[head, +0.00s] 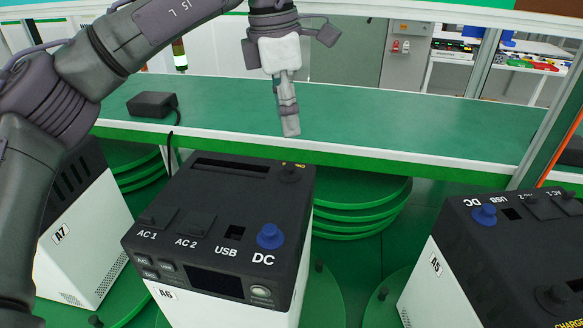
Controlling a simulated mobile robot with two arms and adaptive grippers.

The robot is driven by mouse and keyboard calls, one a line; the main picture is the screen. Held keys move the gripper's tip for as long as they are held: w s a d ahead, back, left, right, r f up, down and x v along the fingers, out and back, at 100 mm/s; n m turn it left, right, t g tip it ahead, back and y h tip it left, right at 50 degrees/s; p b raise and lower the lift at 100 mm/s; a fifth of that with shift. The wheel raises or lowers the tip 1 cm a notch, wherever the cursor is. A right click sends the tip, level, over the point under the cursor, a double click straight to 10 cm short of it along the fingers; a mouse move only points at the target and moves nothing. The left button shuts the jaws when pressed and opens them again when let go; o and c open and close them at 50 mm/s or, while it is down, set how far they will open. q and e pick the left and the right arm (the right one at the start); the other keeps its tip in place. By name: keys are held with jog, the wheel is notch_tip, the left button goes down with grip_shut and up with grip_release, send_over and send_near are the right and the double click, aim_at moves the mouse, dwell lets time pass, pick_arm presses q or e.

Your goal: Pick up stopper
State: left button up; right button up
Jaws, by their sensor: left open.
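A blue stopper (270,236) with a round knob sits at the DC port on the top of the middle unit, marked A6 (190,195). A second blue stopper (485,214) sits at the DC port of the right unit, marked A5 (520,245). My left gripper (290,128) points down, above and behind the A6 unit, in front of the green bench. It is open, seen nearly side-on, with nothing visible between its fingers. It is apart from both stoppers. My right gripper is not in view.
A third unit, A7 (75,235), stands at the left, partly behind my left arm. Green round turntable plates (365,205) lie under and behind the units. A black box (152,104) with a cable rests on the green bench (390,120), which is otherwise mostly clear.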

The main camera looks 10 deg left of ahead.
pick_arm(q)
send_over(290, 166)
notch_tip(290, 166, down, 4)
jog(key=shift+f+p, duration=0.1)
jog(key=shift+p, duration=0.25)
jog(key=shift+f, duration=0.45)
jog(key=f+p, duration=0.2)
jog(key=f, duration=0.2)
jog(key=shift+a+f+p, duration=0.15)
jog(key=shift+a+p, duration=0.05)
jog(key=shift+p, duration=0.15)
jog(key=shift+f, duration=0.25)
jog(key=shift+d, duration=0.1)
jog(key=c, duration=1)
